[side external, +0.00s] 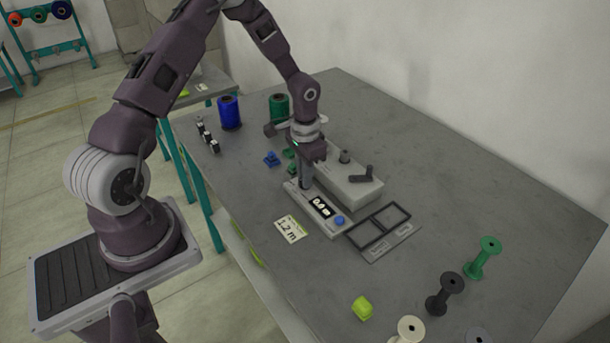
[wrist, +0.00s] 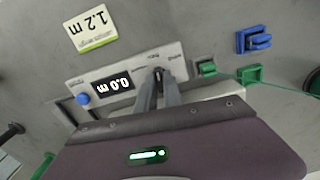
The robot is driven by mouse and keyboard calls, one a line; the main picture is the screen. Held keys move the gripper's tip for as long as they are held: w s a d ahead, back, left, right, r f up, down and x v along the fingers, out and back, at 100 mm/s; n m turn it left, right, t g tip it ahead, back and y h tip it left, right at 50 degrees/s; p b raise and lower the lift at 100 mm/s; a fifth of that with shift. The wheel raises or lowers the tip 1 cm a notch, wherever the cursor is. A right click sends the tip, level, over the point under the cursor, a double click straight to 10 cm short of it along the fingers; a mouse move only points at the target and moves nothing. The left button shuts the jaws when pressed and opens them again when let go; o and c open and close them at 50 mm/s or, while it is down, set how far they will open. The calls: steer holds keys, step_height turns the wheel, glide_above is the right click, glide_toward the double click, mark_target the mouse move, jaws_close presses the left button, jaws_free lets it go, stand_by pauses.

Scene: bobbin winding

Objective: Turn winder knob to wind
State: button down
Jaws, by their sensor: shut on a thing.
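The winder (side external: 350,184) is a grey box on the table with a low control panel (side external: 325,218) along its front. The panel carries a display (side external: 321,207) that reads 0.0 m in the wrist view (wrist: 113,84), and a blue button (side external: 340,220). My gripper (side external: 306,186) points down at the panel's far end. In the wrist view my gripper (wrist: 158,78) is shut on the small dark winder knob (wrist: 157,72), beside printed labels. The fingers hide most of the knob, so its setting cannot be read.
A card (side external: 291,229) reading 1.2 m lies beside the panel. A blue clip (wrist: 253,41) and green guides (wrist: 207,68) with green thread sit near the winder.

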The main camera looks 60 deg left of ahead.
steer(key=m, duration=0.4)
steer(key=shift+m, duration=2.1)
steer(key=c, duration=1.5)
jaws_free()
steer(key=shift+r, duration=0.15)
step_height(320, 180, up, 6)
steer(key=shift+r, duration=0.45)
